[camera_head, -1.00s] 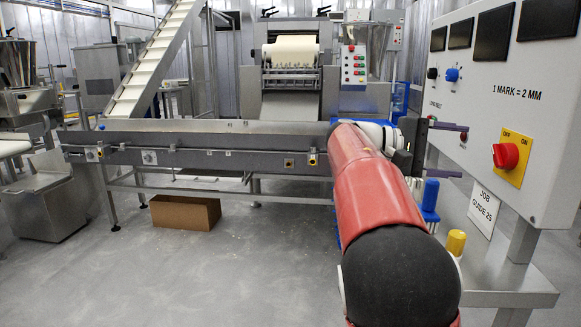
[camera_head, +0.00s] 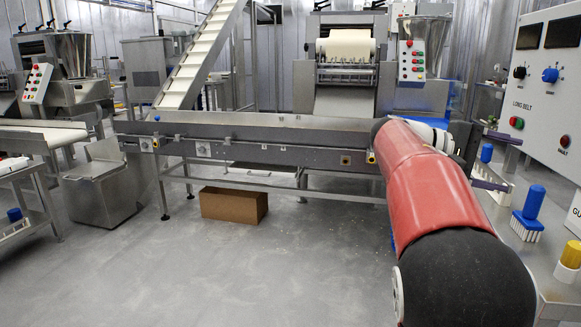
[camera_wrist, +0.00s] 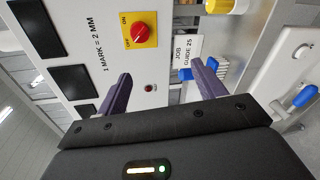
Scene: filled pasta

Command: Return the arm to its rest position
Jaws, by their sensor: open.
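My arm, red with black joints, reaches forward on the right side of the head view. My gripper (camera_wrist: 160,92) shows in the wrist view as two purple fingers held well apart, with nothing between them. In the head view my gripper (camera_head: 490,158) is partly hidden behind my arm, beside the control panel. The white control panel (camera_wrist: 98,12) fills the upper left of the wrist view, with a red rotary switch (camera_wrist: 139,31) on a yellow plate. The fingers look apart from the panel.
A long steel conveyor (camera_head: 265,155) runs across the middle. A cardboard box (camera_head: 234,205) lies on the floor below it. A blue brush (camera_head: 530,212) stands on the steel table at right, near my arm. The floor at front left is clear.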

